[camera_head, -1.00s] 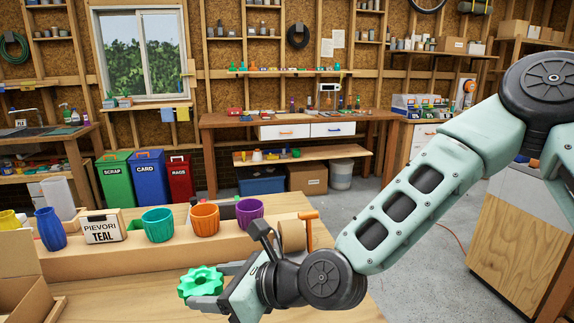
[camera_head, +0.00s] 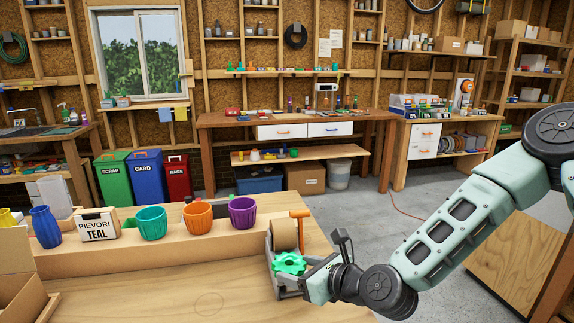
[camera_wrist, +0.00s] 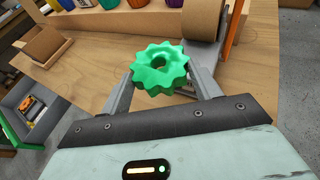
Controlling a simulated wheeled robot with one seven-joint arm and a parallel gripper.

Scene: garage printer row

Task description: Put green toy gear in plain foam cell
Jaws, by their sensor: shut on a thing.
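The green toy gear (camera_head: 290,263) is a bright toothed ring with a central hole. My gripper (camera_head: 286,272) is shut on it, just in front of a tape roll near the table's right end. In the wrist view the gear (camera_wrist: 160,70) sits between the fingertips of my gripper (camera_wrist: 163,86), its face and hole turned toward the camera. It appears held above the wooden tabletop. I cannot make out a plain foam cell in either view. An open cardboard box (camera_head: 14,280) stands at the table's left edge, its inside mostly hidden.
A tape roll (camera_head: 284,234) with an orange handle (camera_head: 300,214) stands close behind the gripper. Teal (camera_head: 152,223), orange (camera_head: 198,218) and purple (camera_head: 242,212) cups, a labelled box (camera_head: 98,228) and a blue vase (camera_head: 46,228) line the raised ledge. The front tabletop (camera_head: 160,295) is clear.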

